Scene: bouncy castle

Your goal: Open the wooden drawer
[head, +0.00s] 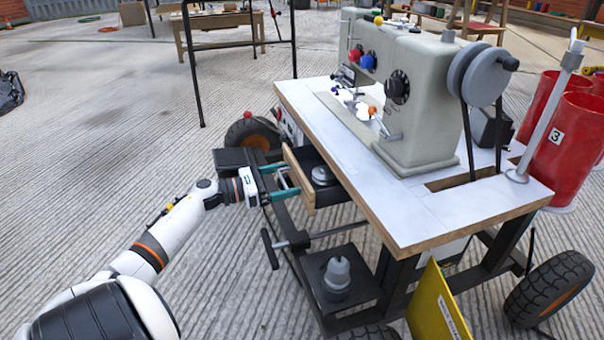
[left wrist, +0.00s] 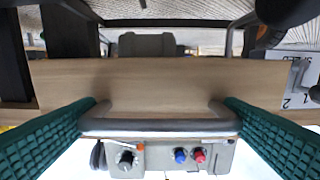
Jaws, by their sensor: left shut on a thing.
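The wooden drawer (head: 298,184) is under the left edge of the sewing machine table, with its light wood front standing out from the table edge. Part of its dark inside shows behind the front, with a round grey metal piece (head: 323,175) there. In the left wrist view the wood front (left wrist: 160,80) spans the picture, and its grey bar handle (left wrist: 158,126) lies between my teal fingers. My left gripper (head: 287,183) is shut on this handle; its fingers also show in the left wrist view (left wrist: 158,118). My right gripper is out of view.
The white-topped table (head: 440,222) carries a grey sewing machine (head: 425,110) and stands on a wheeled black frame. A lower shelf (head: 325,290) and a T-shaped bar (head: 270,248) sit below the drawer. Red bins (head: 565,140) stand at right.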

